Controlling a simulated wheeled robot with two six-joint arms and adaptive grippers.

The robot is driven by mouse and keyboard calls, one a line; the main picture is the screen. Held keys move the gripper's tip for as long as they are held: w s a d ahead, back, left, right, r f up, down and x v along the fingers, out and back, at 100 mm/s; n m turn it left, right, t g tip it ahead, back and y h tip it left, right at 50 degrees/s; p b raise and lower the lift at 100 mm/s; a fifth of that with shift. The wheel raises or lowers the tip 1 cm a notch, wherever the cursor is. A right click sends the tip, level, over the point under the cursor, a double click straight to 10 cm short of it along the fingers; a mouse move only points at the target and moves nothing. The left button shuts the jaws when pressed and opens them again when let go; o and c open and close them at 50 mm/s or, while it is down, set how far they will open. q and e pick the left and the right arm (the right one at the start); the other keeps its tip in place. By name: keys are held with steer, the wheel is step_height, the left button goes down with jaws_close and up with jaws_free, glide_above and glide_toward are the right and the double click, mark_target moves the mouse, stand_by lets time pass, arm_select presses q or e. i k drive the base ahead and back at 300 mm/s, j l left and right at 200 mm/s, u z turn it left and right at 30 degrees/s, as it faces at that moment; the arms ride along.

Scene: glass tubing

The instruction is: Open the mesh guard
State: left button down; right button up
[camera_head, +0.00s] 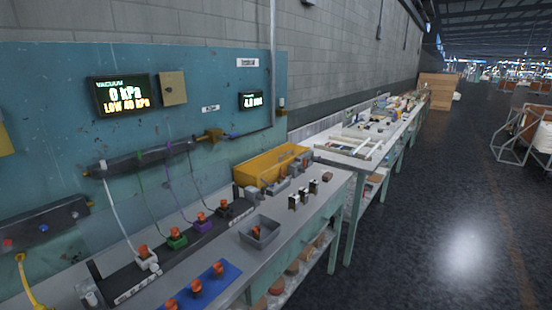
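No gripper and no arm of mine shows in the head view. I cannot clearly make out a mesh guard. A yellow-orange box-like frame (262,167) stands at the back of the bench, against the blue panel. It may be the guard, but its mesh and whether it is open or shut are too small to tell. Small grey fittings (283,186) sit in front of it.
The grey bench (300,232) runs away to the right along the wall. It holds a small grey tray (259,233), a blue mat (228,271) with orange-topped pieces, and small upright black-and-white pieces (303,194). A vacuum display (124,95) hangs above.

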mark_target(260, 166)
steer(key=i+l+u, duration=0.1)
steer(key=u, duration=0.3)
steer(key=l+u, duration=0.35)
steer(key=i+l+u, duration=0.1)
steer(key=u, duration=0.3)
steer(key=l+u, duration=0.15)
steer(key=l, duration=0.7)
steer(key=l+u, duration=0.15)
steer(key=l, duration=0.7)
steer(key=l+u, duration=0.15)
steer(key=l, duration=0.7)
steer(key=k+l+u, duration=0.15)
steer(key=l, duration=0.7)
